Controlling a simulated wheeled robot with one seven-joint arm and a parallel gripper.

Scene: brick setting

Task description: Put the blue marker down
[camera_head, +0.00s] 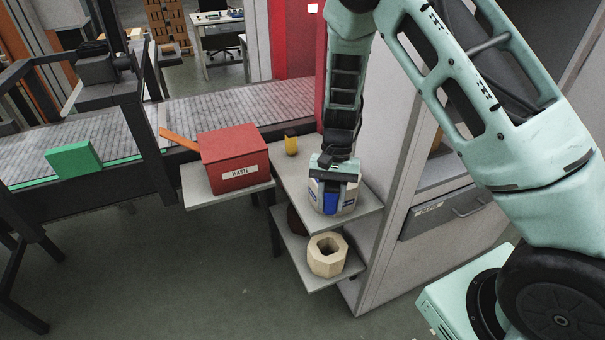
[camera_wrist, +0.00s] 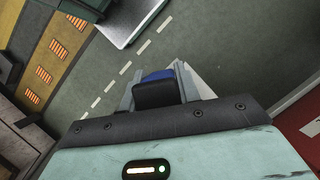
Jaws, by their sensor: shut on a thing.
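The blue marker (camera_head: 330,203) shows as a blue piece between the fingers of my gripper (camera_head: 332,196), over the upper grey shelf. In the wrist view, the marker's blue part (camera_wrist: 157,76) sits between the two grey fingers of my gripper (camera_wrist: 166,90), with a black part nearer the palm. My gripper is shut on it. A pale container with blue marks (camera_head: 347,208) stands on the shelf right at the gripper and is partly covered by it. I cannot tell whether the marker is inside, in front of or touching this container.
A red WASTE box (camera_head: 237,176) stands on a side ledge, left of the shelf. A beige octagonal holder (camera_head: 318,263) is on the lower shelf. The upper shelf's middle (camera_head: 297,174) is bare. A cabinet side borders the right.

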